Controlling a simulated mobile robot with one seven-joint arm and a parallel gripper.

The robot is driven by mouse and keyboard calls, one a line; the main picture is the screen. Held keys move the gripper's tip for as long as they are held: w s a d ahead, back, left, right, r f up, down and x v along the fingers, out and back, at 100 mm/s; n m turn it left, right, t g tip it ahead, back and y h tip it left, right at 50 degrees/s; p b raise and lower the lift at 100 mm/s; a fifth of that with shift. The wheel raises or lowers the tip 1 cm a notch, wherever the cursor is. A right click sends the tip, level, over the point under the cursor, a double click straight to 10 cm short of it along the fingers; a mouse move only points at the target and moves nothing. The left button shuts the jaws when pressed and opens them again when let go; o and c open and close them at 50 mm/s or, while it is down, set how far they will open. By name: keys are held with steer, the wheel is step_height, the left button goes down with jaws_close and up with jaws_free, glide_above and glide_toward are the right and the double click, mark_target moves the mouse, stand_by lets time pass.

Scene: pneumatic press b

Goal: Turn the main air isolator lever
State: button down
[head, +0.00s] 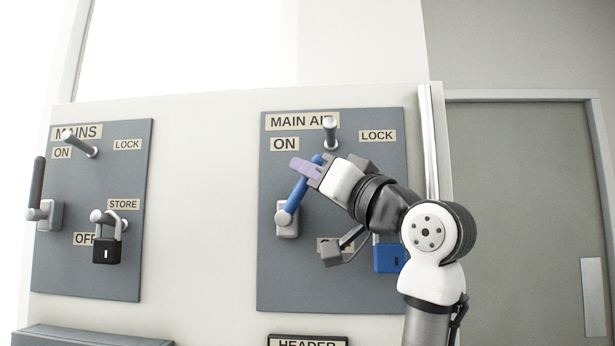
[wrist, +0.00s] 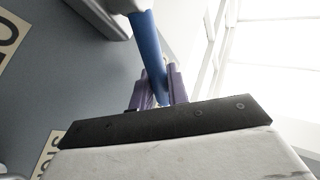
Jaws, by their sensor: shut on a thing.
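The main air isolator lever (head: 297,197) has a blue handle and a grey pivot block, on the right-hand grey panel. It points up and leans a little to the right, near the ON label. My gripper (head: 304,168) has light purple fingers and is shut on the upper part of the blue handle. In the wrist view the blue handle (wrist: 147,45) runs down between the two fingers (wrist: 159,88). The gripper partly hides the handle's top and the panel behind it.
A grey peg (head: 330,132) sticks out above the lever. A grey bracket (head: 340,248) and a blue padlock (head: 388,259) are below right, partly behind my arm. The MAINS panel (head: 70,270) at left has a black lever (head: 37,185) and black padlock (head: 106,250).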

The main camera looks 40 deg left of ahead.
steer(key=c, duration=1.4)
jaws_free()
steer(key=shift+r, duration=0.1)
